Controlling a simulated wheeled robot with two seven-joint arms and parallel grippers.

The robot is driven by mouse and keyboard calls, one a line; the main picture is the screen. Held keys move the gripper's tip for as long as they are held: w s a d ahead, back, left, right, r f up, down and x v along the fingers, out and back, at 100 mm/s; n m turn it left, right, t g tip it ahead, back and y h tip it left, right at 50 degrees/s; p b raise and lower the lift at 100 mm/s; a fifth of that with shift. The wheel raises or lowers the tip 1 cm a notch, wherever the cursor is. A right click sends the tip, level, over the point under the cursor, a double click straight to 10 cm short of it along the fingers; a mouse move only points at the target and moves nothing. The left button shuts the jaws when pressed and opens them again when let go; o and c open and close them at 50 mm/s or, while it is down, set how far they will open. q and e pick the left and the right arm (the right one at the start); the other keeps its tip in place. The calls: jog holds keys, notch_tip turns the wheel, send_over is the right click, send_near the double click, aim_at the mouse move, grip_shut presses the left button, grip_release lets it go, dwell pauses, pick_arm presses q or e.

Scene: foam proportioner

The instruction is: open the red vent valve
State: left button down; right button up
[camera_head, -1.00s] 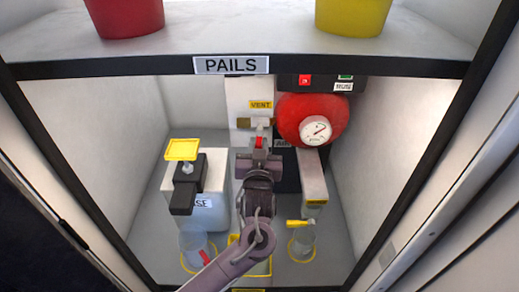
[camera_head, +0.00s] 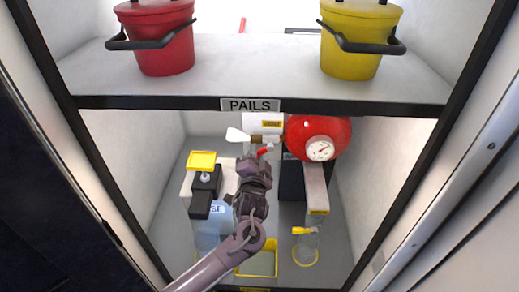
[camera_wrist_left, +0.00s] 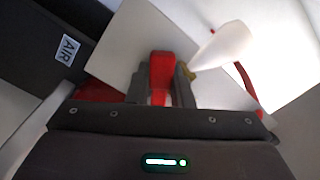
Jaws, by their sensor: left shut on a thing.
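The red vent valve handle (camera_head: 264,152) sits below the brass valve body (camera_head: 264,138), under a yellow label, in the lower bay. My left gripper (camera_head: 260,158) reaches up to the handle. In the left wrist view the red handle (camera_wrist_left: 161,75) stands between the two fingers, and the gripper is shut on it. A white cone shape (camera_head: 238,135) extends left from the brass outlet; it also shows in the left wrist view (camera_wrist_left: 222,46). My right gripper is not in view.
A red tank (camera_head: 335,133) with a gauge (camera_head: 320,149) is right of the valve. Red (camera_head: 165,45) and yellow (camera_head: 352,50) pails are on the shelf (camera_head: 270,75) above.

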pick_arm(q)
jog(key=r+m+p, duration=0.1)
jog(key=m+p, duration=0.1)
jog(key=m, duration=0.1)
jog(key=shift+a+r+m+p, duration=0.3)
jog(key=shift+r+p, duration=0.1)
jog(key=shift+a+r+m+p, duration=0.1)
jog(key=shift+r+m+p, duration=0.1)
jog(key=shift+m+p, duration=0.4)
jog(key=shift+r+m+p, duration=0.2)
jog(key=shift+m+p, duration=0.15)
jog(key=shift+m, duration=0.35)
jog(key=c, duration=1.3)
grip_release()
jog(key=s+b, duration=0.1)
jog(key=s, duration=0.6)
jog(key=shift+s, duration=0.4)
